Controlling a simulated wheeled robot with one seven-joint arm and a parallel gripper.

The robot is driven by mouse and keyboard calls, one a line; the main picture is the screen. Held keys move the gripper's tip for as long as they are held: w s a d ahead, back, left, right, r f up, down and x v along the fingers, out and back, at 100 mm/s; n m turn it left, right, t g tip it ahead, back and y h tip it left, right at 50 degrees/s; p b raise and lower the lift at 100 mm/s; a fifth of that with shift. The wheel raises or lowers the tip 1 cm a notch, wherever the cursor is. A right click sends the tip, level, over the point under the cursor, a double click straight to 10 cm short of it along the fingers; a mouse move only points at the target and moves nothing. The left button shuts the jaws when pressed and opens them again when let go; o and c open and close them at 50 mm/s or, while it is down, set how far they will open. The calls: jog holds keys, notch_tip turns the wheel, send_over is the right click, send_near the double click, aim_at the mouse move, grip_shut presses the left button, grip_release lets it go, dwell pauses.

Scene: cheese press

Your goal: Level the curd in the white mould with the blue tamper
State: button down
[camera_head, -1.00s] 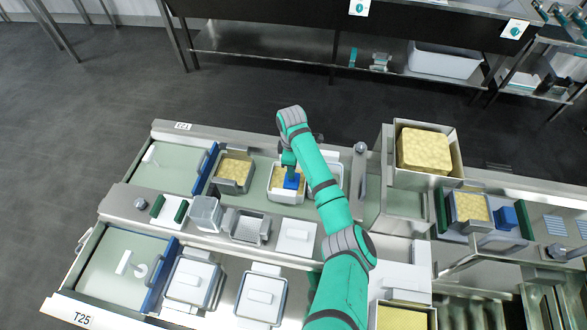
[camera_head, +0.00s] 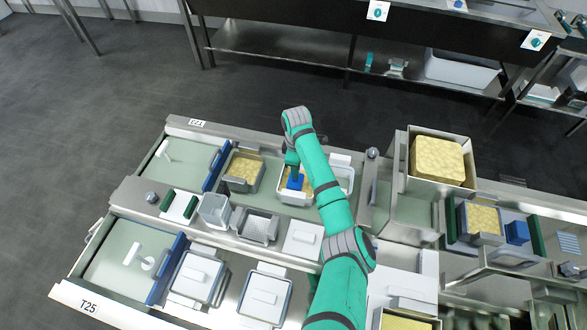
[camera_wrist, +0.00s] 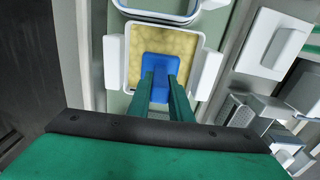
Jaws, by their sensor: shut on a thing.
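The white mould (camera_head: 284,199) stands in the upper tray, filled with yellow curd; it also shows in the wrist view (camera_wrist: 202,50). The blue tamper (camera_head: 296,182) is inside the mould's outline, its blue plate over the curd (camera_wrist: 186,44). In the wrist view the tamper (camera_wrist: 160,64) covers the middle and near part of the curd. I cannot tell whether its face presses the curd or hovers just above. My gripper (camera_wrist: 164,84) is shut on the tamper from above; the fingers hide its handle and part of the near curd.
A grey mould with curd (camera_head: 243,168) stands left of the white mould. An empty white mould (camera_head: 342,180) stands close on the right, behind my arm. Lids and a clear box (camera_head: 214,210) lie in front. A metal box of curd (camera_head: 438,160) rises at right.

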jog(key=shift+s+d, duration=0.15)
jog(key=shift+d, duration=0.65)
jog(key=shift+s+d, duration=0.1)
jog(key=shift+d, duration=0.7)
dwell(2.7)
jog(key=shift+a, duration=0.15)
jog(key=shift+w+a+f, duration=0.1)
jog(key=shift+w+a, duration=0.05)
jog(key=shift+a, duration=0.9)
jog(key=shift+w+a+f, duration=0.1)
jog(key=shift+w+a, duration=0.05)
jog(key=shift+a, duration=0.85)
jog(key=shift+r, duration=0.15)
jog(key=shift+r, duration=5.75)
